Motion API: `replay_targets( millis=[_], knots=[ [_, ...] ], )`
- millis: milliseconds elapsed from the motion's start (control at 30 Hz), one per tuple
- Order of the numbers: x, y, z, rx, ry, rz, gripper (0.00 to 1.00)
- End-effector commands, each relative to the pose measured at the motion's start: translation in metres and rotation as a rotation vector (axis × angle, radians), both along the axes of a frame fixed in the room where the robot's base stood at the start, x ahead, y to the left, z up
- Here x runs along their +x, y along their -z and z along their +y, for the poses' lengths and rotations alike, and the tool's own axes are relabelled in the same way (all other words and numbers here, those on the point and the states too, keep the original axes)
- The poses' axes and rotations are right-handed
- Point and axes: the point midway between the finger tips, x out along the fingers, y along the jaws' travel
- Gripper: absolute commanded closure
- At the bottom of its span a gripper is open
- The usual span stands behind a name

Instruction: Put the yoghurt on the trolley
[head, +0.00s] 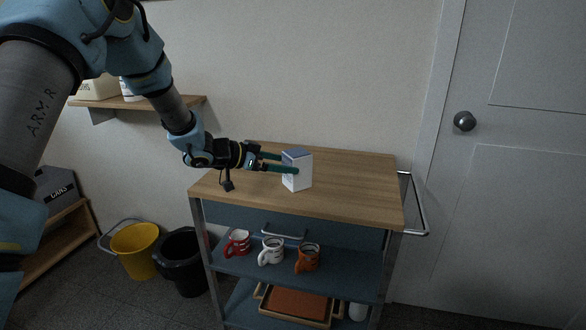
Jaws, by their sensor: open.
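The trolley (358,194) has a wooden top and grey-blue lower shelves. A small white carton with a grey-blue top, which looks like the yoghurt (299,172), stands upright on the trolley top near its middle. My gripper (281,162) reaches in from the left just above the trolley top. Its dark green fingers are open and lie at the carton, one along its near side and one toward its far side. The far fingertip is partly hidden by the carton. I cannot tell whether either finger touches it.
A red mug (237,243), a white mug (271,251) and an orange mug (308,258) stand on the middle shelf. Trays (296,305) lie below. A yellow bucket (135,250) and a black bin (184,262) stand left. The trolley top's right side is clear.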

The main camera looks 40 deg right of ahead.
Motion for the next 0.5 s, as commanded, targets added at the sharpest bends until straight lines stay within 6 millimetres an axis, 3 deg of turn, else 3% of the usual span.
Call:
replay_targets(
  millis=[200, 500],
  knots=[
    [0.009, -0.016, 0.04, -0.001, -0.003, 0.001, 0.0],
    [0.013, -0.026, 0.061, 0.0, 0.001, 0.0, 0.0]
  ],
)
